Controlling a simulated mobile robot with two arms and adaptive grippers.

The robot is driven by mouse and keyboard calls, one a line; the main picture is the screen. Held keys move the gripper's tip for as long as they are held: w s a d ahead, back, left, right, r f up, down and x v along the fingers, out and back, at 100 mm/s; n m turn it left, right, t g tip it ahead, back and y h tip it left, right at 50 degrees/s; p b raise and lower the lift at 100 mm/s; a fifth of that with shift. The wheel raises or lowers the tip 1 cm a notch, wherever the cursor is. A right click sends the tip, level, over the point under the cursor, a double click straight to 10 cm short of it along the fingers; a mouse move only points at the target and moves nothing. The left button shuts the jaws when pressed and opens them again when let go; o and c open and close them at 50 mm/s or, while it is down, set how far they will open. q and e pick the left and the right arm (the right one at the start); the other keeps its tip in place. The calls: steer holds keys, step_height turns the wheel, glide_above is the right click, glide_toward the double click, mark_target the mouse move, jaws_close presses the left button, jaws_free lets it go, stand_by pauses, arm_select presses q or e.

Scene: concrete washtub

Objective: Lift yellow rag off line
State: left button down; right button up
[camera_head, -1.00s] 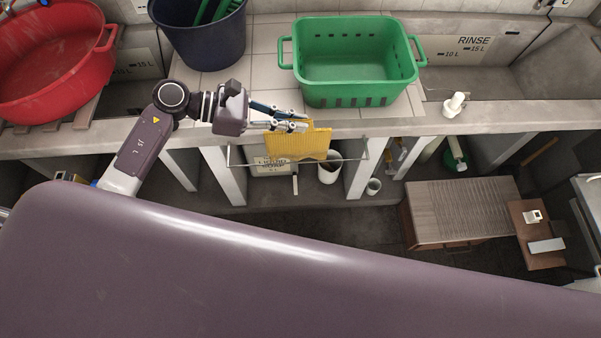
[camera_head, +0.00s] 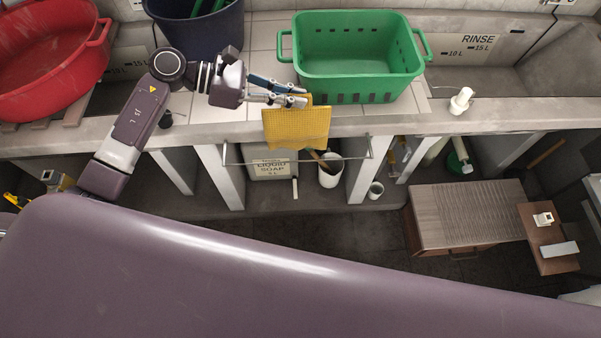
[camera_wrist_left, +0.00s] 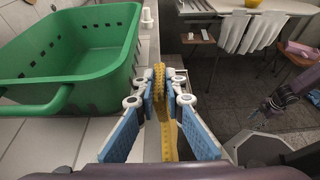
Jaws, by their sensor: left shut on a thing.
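The yellow rag (camera_head: 297,128) hangs from my left gripper (camera_head: 298,99) in front of the counter edge in the head view. Its lower edge is above the thin metal line (camera_head: 300,163), with a gap between them. In the left wrist view, the blue-padded fingers of my left gripper (camera_wrist_left: 162,103) are shut on the rag (camera_wrist_left: 160,80), which stands edge-on between them.
A green basket (camera_head: 360,82) stands on the counter just behind the rag. A dark bucket (camera_head: 203,30) and red tub (camera_head: 45,65) are to the left. A white dispenser (camera_head: 461,101) stands right.

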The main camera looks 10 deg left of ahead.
arm_select(q)
steer(key=w+a+b, duration=0.2)
steer(key=w+b, duration=0.3)
steer(key=w, duration=0.1)
steer(key=shift+w, duration=0.15)
arm_select(e)
step_height(320, 180, down, 6)
steer(key=shift+w+a+r, duration=0.1)
steer(key=shift+w+a, duration=0.05)
arm_select(q)
steer(key=shift+r, duration=0.2)
arm_select(e)
steer(key=shift+r, duration=0.15)
